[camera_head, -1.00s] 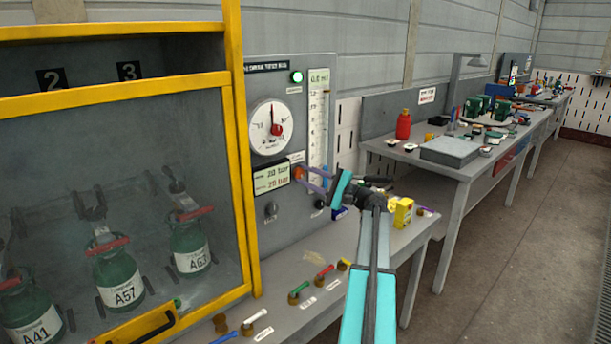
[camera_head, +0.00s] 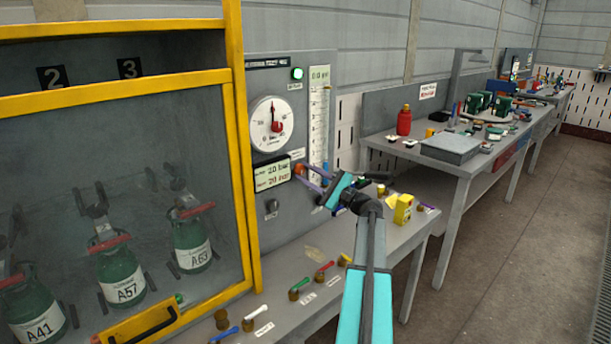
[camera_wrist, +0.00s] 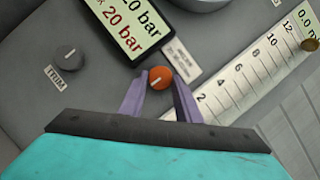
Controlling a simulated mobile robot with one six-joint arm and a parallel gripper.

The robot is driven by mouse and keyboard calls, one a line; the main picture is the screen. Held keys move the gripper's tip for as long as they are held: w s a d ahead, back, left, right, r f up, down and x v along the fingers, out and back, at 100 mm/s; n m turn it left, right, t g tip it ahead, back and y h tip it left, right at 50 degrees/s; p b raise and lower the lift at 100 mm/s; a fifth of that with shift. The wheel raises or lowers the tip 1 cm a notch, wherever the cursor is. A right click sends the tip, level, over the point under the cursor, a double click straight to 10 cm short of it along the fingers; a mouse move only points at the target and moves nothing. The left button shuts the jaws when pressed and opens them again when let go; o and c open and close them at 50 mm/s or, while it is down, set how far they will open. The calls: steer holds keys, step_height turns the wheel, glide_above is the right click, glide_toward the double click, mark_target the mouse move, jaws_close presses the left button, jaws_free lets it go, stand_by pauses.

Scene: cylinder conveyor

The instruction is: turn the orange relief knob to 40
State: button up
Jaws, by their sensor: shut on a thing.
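The orange relief knob (camera_wrist: 160,78) sits on the grey panel, with a pale pointer line on its face. It also shows in the head view (camera_head: 300,170), to the right of the display. My gripper (camera_wrist: 161,84) is shut on the knob, with one purple finger on each side of it. In the head view my gripper (camera_head: 308,178) reaches the panel from the right. The display (camera_wrist: 130,22) shows two "20 bar" lines. The round gauge (camera_head: 272,124) has a red hub and its needle points roughly upward.
A grey TRIM knob (camera_wrist: 66,58) sits on the same panel. A scaled sight tube (camera_head: 318,125) stands beside the gauge. A yellow-framed cage (camera_head: 240,150) with green cylinders is at the left. Coloured-handled valves (camera_head: 320,275) and a yellow box (camera_head: 403,209) are on the bench below.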

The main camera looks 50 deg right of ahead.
steer(key=o, duration=0.8)
steer(key=shift+w, duration=0.1)
steer(key=shift+s+d+f, duration=0.1)
steer(key=shift+s+f, duration=0.05)
steer(key=shift+s, duration=0.4)
steer(key=b+v, duration=0.2)
steer(key=v, duration=1)
steer(key=shift+s, duration=0.35)
